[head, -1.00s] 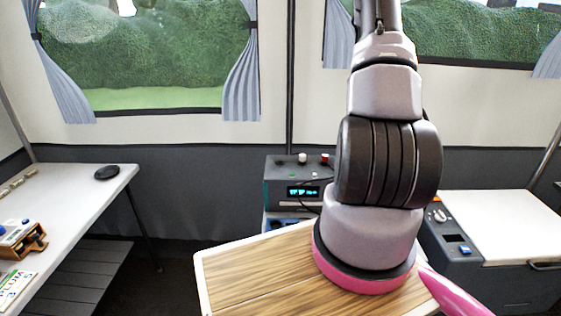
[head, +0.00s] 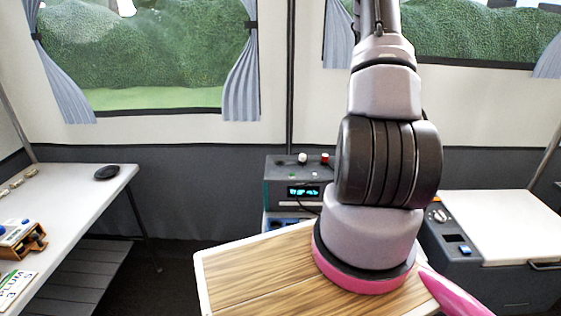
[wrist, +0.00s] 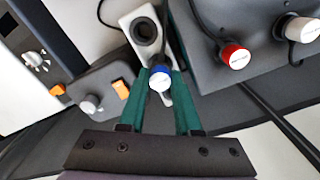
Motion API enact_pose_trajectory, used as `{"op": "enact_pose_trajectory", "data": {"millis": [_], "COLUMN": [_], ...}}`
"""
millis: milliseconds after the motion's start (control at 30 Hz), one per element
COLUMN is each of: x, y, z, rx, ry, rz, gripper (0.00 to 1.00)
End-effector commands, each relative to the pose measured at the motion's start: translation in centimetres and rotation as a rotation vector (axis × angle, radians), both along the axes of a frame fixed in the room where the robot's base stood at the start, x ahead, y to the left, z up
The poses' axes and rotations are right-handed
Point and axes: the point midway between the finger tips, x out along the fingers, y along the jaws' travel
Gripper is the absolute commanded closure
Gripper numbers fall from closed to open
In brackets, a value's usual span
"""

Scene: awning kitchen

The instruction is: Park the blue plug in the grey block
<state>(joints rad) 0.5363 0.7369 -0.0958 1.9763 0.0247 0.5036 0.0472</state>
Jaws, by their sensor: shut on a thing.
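My gripper (wrist: 160,73) shows in the wrist view, its two green fingers shut on the blue plug (wrist: 161,83). The plug shows its white top and blue collar between the fingertips. The light grey block (wrist: 127,17), with a round dark hole, lies just beyond the fingertips. The hole looks empty, and the plug shows on its near side. I cannot tell the height of the plug over the block. In the head view my arm hides the gripper, and I cannot make out the plug.
A dark grey device (head: 300,188) with a lit display stands behind the wooden-topped table (head: 250,272). In the wrist view a red plug (wrist: 235,57) and a white plug (wrist: 301,29) stand on a grey box, with dark cables nearby.

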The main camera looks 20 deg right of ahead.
Motion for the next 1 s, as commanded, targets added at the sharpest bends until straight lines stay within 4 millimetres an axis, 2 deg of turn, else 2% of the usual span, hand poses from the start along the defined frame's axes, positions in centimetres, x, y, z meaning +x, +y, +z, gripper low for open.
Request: {"op": "enact_pose_trajectory", "data": {"millis": [533,1000], "x": [0.0,0.0], "y": [0.0,0.0], "z": [-0.2,-1.1], "rx": [0.0,0.001], "ry": [0.0,0.001], "rz": [0.0,-0.001], "gripper": [1.0,1.0]}}
